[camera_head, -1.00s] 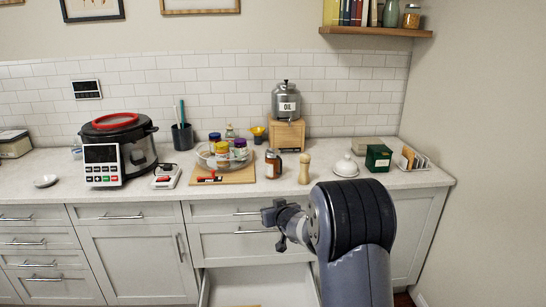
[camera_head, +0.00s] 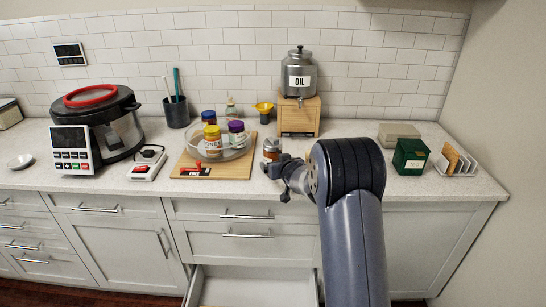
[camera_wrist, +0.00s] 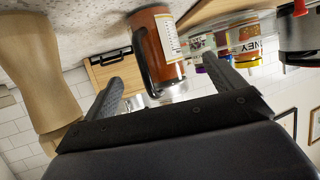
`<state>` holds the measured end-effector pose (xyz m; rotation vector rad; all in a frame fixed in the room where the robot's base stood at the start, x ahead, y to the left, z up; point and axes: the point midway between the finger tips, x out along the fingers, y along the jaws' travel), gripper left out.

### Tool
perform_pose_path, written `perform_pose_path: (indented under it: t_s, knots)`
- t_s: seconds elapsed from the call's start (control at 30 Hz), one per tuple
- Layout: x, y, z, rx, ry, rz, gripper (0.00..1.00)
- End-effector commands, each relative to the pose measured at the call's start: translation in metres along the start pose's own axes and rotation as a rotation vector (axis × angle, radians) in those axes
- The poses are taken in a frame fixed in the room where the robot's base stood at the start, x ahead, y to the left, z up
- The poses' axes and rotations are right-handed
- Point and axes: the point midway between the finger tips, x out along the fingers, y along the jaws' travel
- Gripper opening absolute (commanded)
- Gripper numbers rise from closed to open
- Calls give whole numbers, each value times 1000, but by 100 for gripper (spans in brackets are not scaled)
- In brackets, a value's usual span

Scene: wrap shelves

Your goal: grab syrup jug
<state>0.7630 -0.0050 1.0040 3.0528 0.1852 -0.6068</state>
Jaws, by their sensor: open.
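The syrup jug (camera_head: 271,149) is a small amber jug with a metallic lid, standing on the counter right of the wooden board. Its lower part is hidden behind my gripper (camera_head: 274,178) in the head view. My gripper (camera_wrist: 170,80) is open and empty. The jug appears beyond and roughly between its fingers; I see no contact.
A wooden mill (camera_wrist: 38,75) stands close by in the wrist view. A glass turntable (camera_head: 235,148) with several jars, including a honey jar (camera_head: 213,140), sits on the board (camera_head: 235,170). The oil dispenser (camera_head: 299,75) stands behind on a wooden stand. An open drawer (camera_head: 250,285) lies below.

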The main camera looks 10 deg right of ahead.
Motion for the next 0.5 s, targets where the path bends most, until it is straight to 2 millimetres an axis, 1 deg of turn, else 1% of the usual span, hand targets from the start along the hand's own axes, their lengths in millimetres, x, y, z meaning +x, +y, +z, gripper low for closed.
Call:
perform_pose_path:
  t_s: [0.1,0.27,0.5]
  knots:
    - [9,0,0,-1,-1,0,90]
    - [15,1,-2,0,-1,1,90]
    - [40,4,-10,-1,-2,0,90]
